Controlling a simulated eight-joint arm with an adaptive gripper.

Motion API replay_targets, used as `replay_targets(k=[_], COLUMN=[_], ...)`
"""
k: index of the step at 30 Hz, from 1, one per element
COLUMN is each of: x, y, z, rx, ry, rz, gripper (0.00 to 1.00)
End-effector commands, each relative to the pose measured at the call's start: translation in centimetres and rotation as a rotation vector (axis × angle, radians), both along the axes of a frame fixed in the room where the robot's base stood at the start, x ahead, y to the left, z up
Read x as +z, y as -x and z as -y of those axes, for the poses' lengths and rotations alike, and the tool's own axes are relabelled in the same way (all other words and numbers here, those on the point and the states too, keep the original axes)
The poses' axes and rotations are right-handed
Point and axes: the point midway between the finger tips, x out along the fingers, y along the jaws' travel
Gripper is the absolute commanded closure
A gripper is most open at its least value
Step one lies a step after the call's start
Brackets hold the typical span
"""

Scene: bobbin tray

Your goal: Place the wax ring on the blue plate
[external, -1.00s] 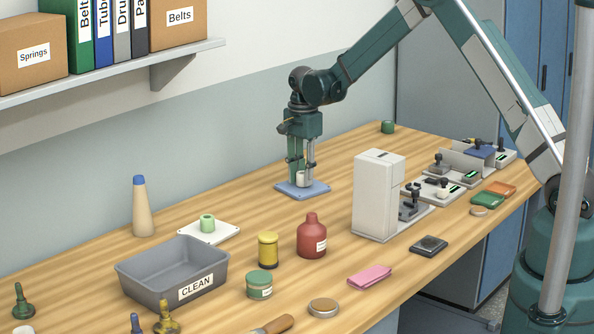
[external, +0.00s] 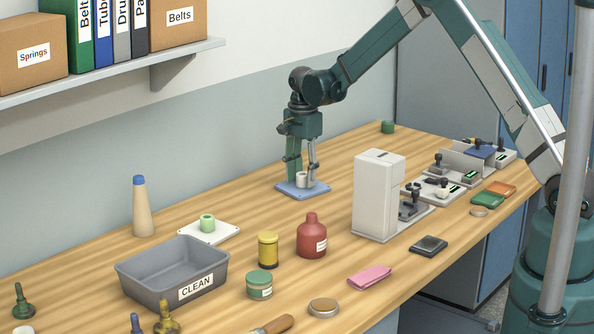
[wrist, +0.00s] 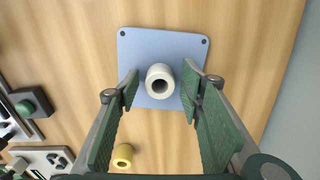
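The wax ring, a short whitish hollow cylinder (wrist: 160,81), stands upright on the blue plate (wrist: 190,46) in the wrist view, near the plate's front half. In the external view the ring (external: 302,179) shows on the blue plate (external: 291,189) under my gripper. My gripper (wrist: 159,86) is open, with one green-padded finger on each side of the ring. Gaps show between the pads and the ring. In the external view the gripper (external: 302,174) points down over the plate.
A white dispenser-like box (external: 378,195) stands right of the plate. A white plate with a light green ring (external: 207,223), a grey CLEAN bin (external: 172,272), a yellow spool (external: 268,250) and a red bottle (external: 311,236) stand nearer the front.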

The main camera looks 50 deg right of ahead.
Motion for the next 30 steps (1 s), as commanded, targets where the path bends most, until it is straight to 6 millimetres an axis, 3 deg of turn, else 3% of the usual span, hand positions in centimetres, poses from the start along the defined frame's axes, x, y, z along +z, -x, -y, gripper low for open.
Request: replay_targets(k=[8, 21, 30], x=[2.9, 9.8, 12.0], y=[0.0, 0.0, 0.0], z=[0.0, 0.0, 0.0], rx=[0.000, 0.000, 0.000], ry=[0.000, 0.000, 0.000], rz=[0.000, 0.000, 0.000], gripper=[0.62, 0.62, 0.62])
